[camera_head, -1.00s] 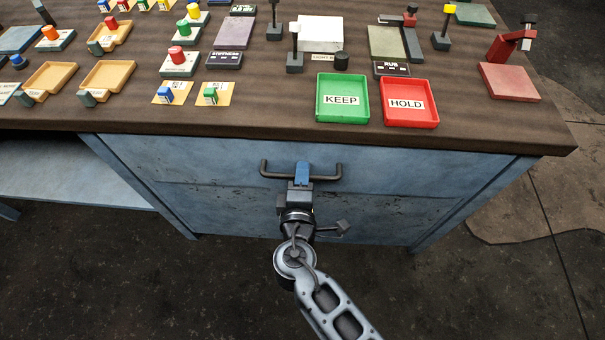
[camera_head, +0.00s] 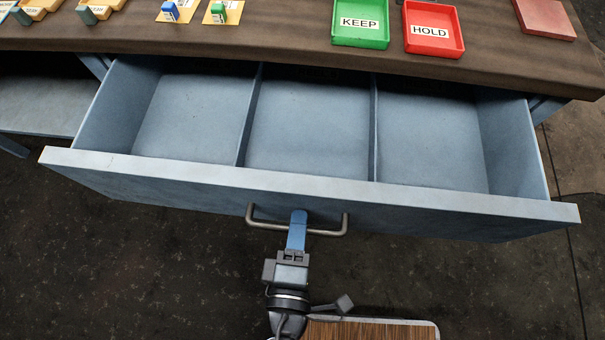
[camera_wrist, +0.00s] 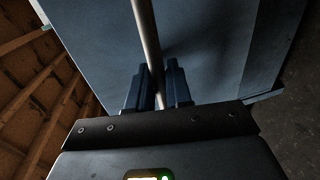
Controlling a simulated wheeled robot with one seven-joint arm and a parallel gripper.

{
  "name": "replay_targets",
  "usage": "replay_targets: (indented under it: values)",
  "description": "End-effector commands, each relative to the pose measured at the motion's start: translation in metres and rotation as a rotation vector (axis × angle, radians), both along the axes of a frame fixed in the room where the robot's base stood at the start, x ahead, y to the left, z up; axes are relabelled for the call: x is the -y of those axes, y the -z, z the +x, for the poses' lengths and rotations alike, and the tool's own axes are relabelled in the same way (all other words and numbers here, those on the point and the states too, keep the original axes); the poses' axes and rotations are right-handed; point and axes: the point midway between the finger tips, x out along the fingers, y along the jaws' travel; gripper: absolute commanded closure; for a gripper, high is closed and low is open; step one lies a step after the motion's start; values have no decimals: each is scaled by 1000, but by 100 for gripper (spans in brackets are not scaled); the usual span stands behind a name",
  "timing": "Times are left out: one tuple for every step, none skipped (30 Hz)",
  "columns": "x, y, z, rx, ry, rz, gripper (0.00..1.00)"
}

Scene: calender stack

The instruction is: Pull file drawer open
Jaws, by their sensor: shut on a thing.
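The blue-grey file drawer (camera_head: 310,185) stands well out from under the table top in the head view. Its inside is split by two dividers into three compartments, and all three look empty. A grey bar handle (camera_head: 330,233) is fixed to the middle of its front. My gripper (camera_head: 298,222) is shut on the handle bar. In the wrist view the handle (camera_wrist: 148,45) runs between the two blue fingers (camera_wrist: 157,88), with the drawer front (camera_wrist: 210,50) beyond. The exact finger contact is partly hidden.
The brown table top (camera_head: 290,38) holds a green KEEP tray (camera_head: 360,40), a red HOLD tray (camera_head: 433,48) and a reddish block (camera_head: 545,18) at right. An open shelf (camera_head: 45,105) is at left. Dark floor (camera_head: 120,270) lies clear in front of the drawer.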

Motion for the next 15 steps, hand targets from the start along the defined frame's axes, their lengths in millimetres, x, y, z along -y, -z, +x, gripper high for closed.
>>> replay_targets:
  values:
    - [0,3,-10,-4,-1,-2,100]
    - [0,2,-14,-4,-1,-1,100]
    - [0,2,-19,-3,0,-1,100]
    - [-1,2,-22,-2,0,-1,100]
    - [-1,1,-25,-2,-1,0,100]
    - [-1,1,-28,-2,-1,0,100]
    - [-1,1,-30,-2,0,0,100]
    - [-1,1,-31,-2,1,0,100]
    - [-1,1,-33,-2,1,0,100]
    - [-1,1,-34,-2,1,0,100]
    - [-1,1,-34,-2,2,0,100]
    - [-1,1,-35,-2,2,0,100]
    - [-1,1,-35,-2,2,0,100]
    - [-1,1,-35,-2,2,0,100]
    - [-1,1,-35,-2,2,0,100]
